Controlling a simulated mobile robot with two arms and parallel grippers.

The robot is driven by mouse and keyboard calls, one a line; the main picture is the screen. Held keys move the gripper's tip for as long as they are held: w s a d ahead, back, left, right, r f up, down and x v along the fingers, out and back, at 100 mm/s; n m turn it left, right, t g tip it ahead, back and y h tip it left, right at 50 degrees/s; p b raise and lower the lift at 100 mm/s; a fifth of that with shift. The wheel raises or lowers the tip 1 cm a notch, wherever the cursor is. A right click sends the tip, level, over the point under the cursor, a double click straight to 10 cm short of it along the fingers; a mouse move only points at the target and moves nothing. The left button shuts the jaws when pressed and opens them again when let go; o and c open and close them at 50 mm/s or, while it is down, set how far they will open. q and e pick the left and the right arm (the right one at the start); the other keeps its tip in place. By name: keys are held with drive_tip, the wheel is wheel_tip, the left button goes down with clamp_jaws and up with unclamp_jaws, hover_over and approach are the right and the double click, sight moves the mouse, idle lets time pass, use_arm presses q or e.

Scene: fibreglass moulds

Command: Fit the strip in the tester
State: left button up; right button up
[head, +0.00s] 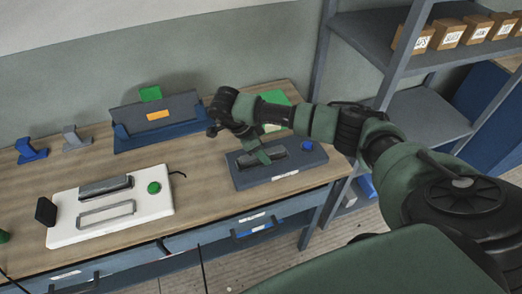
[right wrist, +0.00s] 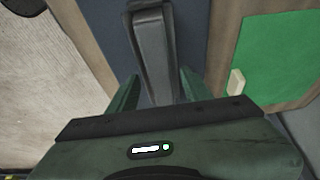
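The white tester-like unit (head: 155,207) lies on the left of the bench in the head view. It has a dark grey bar (head: 105,187), a pale rectangular frame (head: 106,213) and a green button (head: 154,187). A dark blue-grey base (head: 285,171) to its right carries a long dark grey piece, perhaps the strip (head: 277,160). My right gripper (head: 262,156) is over this base, pointing down. In the right wrist view the grey piece (right wrist: 154,55) runs between its two spread fingers (right wrist: 158,78), with gaps at both sides. My left gripper does not show clearly.
A blue rack (head: 165,134) holds a grey panel with an orange label at the back. Blue (head: 31,150) and grey (head: 76,138) stands are at the left. A green panel (right wrist: 270,55) lies beside the base. Shelves with boxes (head: 448,33) stand right.

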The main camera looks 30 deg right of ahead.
drive_tip(key=shift+r, duration=0.2)
drive_tip(key=shift+w+a+r, duration=0.15)
drive_tip(key=shift+a+r, duration=0.05)
drive_tip(key=b+v, duration=0.2)
drive_tip(key=v, duration=0.3)
drive_tip(key=shift+b, duration=0.4)
drive_tip(key=v, duration=0.6)
drive_tip(key=shift+r, duration=0.15)
drive_tip(key=shift+a, duration=0.1)
